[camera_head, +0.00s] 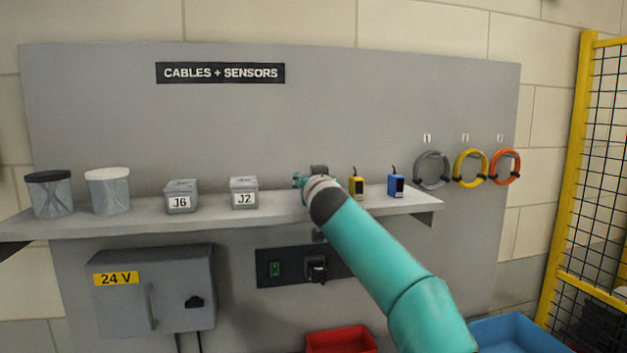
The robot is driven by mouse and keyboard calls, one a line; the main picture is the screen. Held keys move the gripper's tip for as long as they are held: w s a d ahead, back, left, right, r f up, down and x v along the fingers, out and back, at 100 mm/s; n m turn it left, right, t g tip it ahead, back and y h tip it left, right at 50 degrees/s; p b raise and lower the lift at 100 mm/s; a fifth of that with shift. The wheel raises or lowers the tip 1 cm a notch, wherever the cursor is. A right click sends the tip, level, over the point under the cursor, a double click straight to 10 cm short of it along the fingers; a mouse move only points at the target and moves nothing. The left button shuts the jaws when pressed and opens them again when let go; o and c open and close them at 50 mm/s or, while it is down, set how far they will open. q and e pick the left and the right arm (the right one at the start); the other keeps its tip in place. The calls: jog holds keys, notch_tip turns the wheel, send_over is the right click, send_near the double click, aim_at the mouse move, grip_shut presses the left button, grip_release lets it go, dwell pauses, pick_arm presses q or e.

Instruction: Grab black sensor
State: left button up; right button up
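My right arm comes in from the lower right, and its gripper (303,181) is at the shelf, left of the yellow sensor. The wrist hides most of the fingers, so I cannot tell whether they are open or shut. A small dark block (319,170) shows just above the wrist. It may be the black sensor or part of my gripper; I cannot tell which. No black sensor shows clearly elsewhere on the shelf. A yellow sensor (356,186) and a blue sensor (396,186) stand upright to the right. My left gripper is not in view.
The grey shelf (150,224) also holds two lidded jars (50,196) and grey boxes J6 (181,198) and J2 (244,193). Cable coils (432,170) hang at right. Below are a 24 V cabinet (160,300), a red bin (341,340) and a blue bin (515,335).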

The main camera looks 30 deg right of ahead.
jog(key=shift+w, duration=0.25)
grip_shut()
jog(key=shift+s+r, duration=0.15)
dwell(0.4)
